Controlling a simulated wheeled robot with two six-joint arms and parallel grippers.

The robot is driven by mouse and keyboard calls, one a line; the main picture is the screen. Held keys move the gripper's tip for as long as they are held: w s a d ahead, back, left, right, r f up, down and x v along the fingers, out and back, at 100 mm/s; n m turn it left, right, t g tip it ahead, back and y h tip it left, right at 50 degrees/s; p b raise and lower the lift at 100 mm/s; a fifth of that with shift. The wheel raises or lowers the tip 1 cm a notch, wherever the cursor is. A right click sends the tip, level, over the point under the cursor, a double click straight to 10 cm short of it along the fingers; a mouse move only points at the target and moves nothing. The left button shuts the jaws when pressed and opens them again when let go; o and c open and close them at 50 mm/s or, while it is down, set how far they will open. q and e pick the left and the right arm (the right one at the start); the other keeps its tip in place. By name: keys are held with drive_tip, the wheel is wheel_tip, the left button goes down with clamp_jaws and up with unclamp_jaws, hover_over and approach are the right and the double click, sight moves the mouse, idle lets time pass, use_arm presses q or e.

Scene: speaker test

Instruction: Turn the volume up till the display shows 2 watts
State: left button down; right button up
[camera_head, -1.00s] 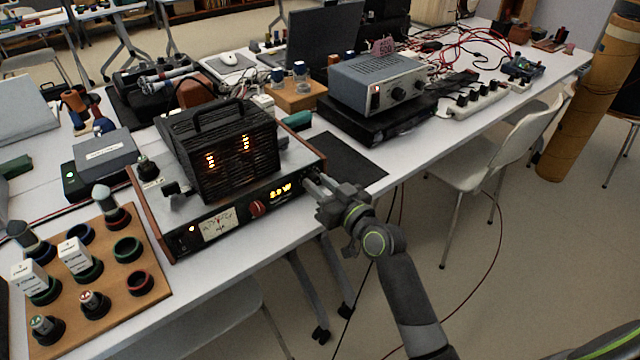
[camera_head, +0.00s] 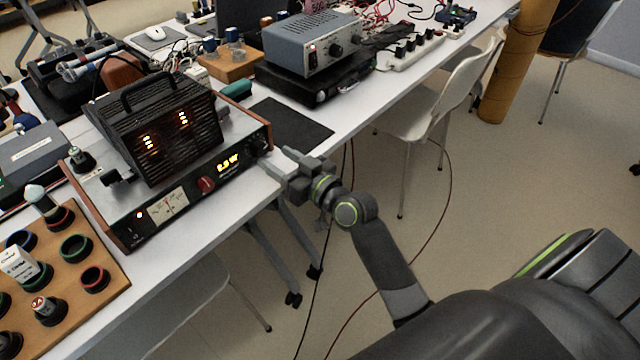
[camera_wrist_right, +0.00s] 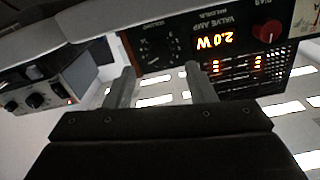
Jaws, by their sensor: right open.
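The valve amp (camera_head: 176,180) stands on the white table, with a black tube cage (camera_head: 155,130) on top. Its lit display (camera_head: 228,161) reads 2.0 W in the wrist view (camera_wrist_right: 214,41), where the panel appears upside down. The black volume knob (camera_wrist_right: 156,46) sits beside the display, at the right end of the front panel in the head view (camera_head: 258,139). My right gripper (camera_head: 280,160) is open and empty in front of that end. Its two fingers (camera_wrist_right: 160,66) point at the knob, with their tips apart from it. My left gripper is not in view.
A red knob (camera_head: 206,184) and a needle meter (camera_head: 167,206) are on the same panel. A wooden tube board (camera_head: 110,290) lies at left. A grey-blue instrument (camera_head: 310,45) stands behind, past a dark mat (camera_head: 290,125). A white chair (camera_head: 440,95) is at right.

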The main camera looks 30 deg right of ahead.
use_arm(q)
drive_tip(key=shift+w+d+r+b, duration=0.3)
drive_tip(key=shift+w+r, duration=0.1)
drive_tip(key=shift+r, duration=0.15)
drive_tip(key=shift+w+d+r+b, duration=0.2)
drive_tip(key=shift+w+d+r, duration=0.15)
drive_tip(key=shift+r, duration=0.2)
use_arm(e)
drive_tip(key=v, duration=1.3)
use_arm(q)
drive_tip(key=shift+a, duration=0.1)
use_arm(e)
drive_tip(key=shift+s, duration=0.1)
